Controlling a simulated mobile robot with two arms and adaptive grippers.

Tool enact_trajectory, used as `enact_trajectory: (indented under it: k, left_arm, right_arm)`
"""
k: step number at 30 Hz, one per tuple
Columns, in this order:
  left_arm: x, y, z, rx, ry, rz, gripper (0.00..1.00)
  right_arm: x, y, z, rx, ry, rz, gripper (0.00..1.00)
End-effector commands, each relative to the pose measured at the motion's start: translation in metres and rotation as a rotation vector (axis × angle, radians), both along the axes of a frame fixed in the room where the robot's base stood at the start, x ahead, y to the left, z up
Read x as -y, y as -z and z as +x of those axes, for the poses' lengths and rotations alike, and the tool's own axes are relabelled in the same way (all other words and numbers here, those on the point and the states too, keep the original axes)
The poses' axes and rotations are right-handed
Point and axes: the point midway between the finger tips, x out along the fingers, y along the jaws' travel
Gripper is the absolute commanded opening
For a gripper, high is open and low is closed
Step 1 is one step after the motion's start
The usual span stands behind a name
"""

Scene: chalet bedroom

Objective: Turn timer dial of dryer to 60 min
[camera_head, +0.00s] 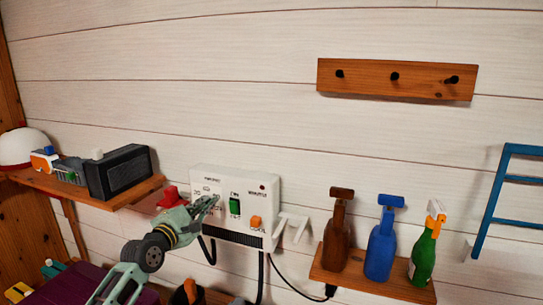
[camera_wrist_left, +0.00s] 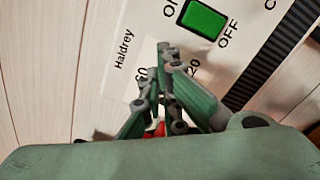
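The dryer (camera_head: 273,213) is a white box on the plank wall, with a green switch (camera_head: 235,206) and an orange button (camera_head: 256,221). In the left wrist view its white front (camera_wrist_left: 138,45) shows "Haldrey", the green switch (camera_wrist_left: 203,19) between ON and OFF, and minute marks that look like 60 and 20. My left gripper (camera_head: 209,203) is at the left part of the front, over the minute marks. Its fingertips (camera_wrist_left: 171,57) are close together and hide the timer dial, so I cannot see whether they grip it. My right gripper is not in view.
A wooden shelf (camera_head: 140,190) at left holds a dark box (camera_head: 120,172) and a toy truck (camera_head: 45,160). A shelf (camera_head: 385,287) at right carries brown (camera_head: 336,240), blue (camera_head: 381,250) and green (camera_head: 424,258) bottles. A peg rail (camera_head: 425,80) hangs above. Black cables hang below the dryer.

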Motion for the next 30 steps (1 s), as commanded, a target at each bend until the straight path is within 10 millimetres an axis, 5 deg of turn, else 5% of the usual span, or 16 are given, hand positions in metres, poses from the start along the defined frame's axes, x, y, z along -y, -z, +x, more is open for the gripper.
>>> enact_trajectory:
  k: [30]
  left_arm:
    - [-0.0087, -0.0039, 0.0036, 0.016, -0.009, -0.002, 0.0]
  right_arm:
    - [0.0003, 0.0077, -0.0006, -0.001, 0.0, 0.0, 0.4]
